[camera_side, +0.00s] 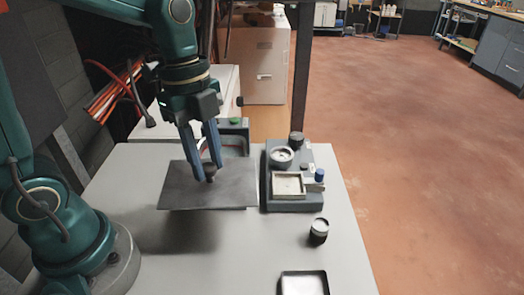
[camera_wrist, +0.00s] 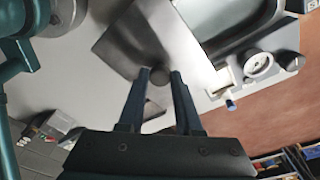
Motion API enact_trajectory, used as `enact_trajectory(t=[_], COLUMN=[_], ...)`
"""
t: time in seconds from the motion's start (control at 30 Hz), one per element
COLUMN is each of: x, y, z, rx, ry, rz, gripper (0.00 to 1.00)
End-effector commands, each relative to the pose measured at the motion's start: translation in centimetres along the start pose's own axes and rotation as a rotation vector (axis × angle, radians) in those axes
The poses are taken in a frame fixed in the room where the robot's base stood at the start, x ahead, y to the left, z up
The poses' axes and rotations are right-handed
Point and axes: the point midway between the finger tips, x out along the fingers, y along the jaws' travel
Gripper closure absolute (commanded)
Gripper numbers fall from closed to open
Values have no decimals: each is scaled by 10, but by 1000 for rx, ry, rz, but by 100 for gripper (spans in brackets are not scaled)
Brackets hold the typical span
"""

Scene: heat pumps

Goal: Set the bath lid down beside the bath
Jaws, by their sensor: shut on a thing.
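The bath lid is a flat dark grey plate (camera_side: 235,192) with a dark knob at its middle. My gripper (camera_side: 207,174) points down and is shut on that knob. The lid is roughly level, held above the table, with a soft shadow below and left of it. In the wrist view, the fingertips (camera_wrist: 160,77) close on the knob and the lid (camera_wrist: 130,45) spreads beyond them. The bath, a grey open tub (camera_wrist: 235,22), is at the upper right there, beside the lid.
A grey unit (camera_side: 294,205) with a dial, square dish and blue knob stands close right of the lid. A small dark cup (camera_side: 319,231) and a square tray (camera_side: 304,284) lie nearer the front. The light table (camera_side: 250,255) is clear at front left and centre.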

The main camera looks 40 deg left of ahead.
Motion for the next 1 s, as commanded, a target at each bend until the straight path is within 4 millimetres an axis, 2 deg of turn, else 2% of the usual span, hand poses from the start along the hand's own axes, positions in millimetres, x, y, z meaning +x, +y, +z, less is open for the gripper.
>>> enact_trajectory(t=[0.03,0.2,0.4,0.6,1.0], x=[9,31,45,53,81], y=[11,40,64,73,73], z=[-14,-40,-54,-58,-54], rx=[136,497,765,858,857], ry=[2,9,16,20,20], rz=[24,71,106,119,119], gripper=[100,100,100,100,100])
